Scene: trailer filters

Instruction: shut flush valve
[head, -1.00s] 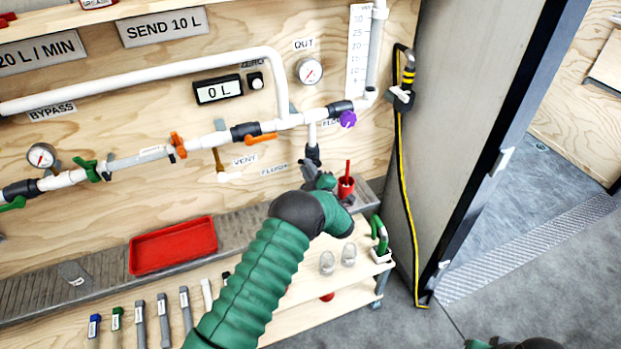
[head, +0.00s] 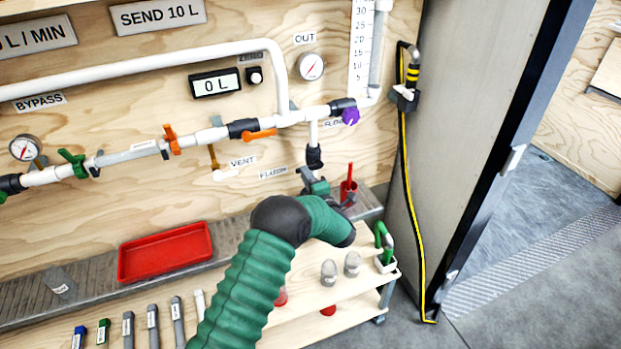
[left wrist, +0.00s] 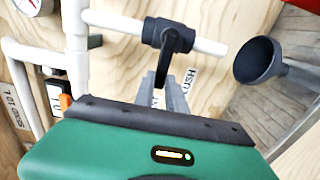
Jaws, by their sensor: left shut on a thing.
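The flush valve has a dark body (head: 314,156) on the short white pipe that drops from the main line, near the FLUSH label (head: 273,173). In the left wrist view the valve body (left wrist: 167,34) shows close up, with its black lever (left wrist: 170,62) pointing down in the picture, across the white pipe. My left gripper (head: 318,185) is just below the valve in the head view. Its grey fingers (left wrist: 165,92) are shut on the lever's lower end, which they partly hide. My right gripper is out of view.
A dark funnel (left wrist: 256,60) opens beside the pipe end in the left wrist view. A red tray (head: 165,252) sits on the ledge, and two small jars (head: 340,268) stand on the cart shelf below.

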